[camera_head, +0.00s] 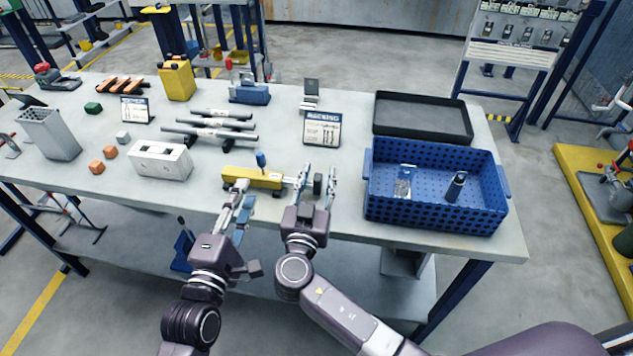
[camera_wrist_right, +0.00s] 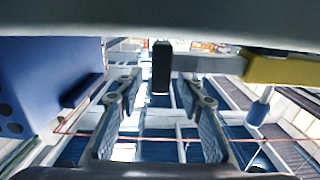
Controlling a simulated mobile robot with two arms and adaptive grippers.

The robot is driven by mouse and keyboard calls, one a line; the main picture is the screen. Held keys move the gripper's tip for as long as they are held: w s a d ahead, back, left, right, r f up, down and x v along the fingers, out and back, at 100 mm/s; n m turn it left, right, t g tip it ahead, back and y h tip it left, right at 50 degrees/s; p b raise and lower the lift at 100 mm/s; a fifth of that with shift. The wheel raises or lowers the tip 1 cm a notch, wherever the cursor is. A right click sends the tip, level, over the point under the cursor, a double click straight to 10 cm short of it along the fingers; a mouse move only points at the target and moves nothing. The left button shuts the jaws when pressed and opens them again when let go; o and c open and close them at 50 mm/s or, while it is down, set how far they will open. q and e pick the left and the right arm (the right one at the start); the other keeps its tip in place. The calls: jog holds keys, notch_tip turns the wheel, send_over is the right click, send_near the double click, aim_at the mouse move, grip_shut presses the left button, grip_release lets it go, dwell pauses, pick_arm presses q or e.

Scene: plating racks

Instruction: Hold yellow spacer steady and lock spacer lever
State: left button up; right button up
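The yellow spacer (camera_head: 252,178) lies near the table's front edge in the head view, with a blue lever (camera_head: 261,160) standing up from it. In the right wrist view I see its yellow body (camera_wrist_right: 285,68), the blue lever (camera_wrist_right: 262,105), and a grey rod with a black end (camera_wrist_right: 161,67). My left gripper (camera_head: 240,194) is at the spacer's front left side; whether its fingers are closed on it is unclear. My right gripper (camera_head: 317,177) is open, its fingers on either side of the black end (camera_head: 318,184) in the head view, with no visible grip; the lever is left of it.
A blue perforated crate (camera_head: 435,212) with items stands close to my right gripper's right. A black tray (camera_head: 422,117) lies behind it. A white block (camera_head: 160,162), grey rods (camera_head: 209,135) and a sign (camera_head: 322,130) stand around the spacer.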

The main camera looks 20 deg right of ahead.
grip_shut()
dwell(0.8)
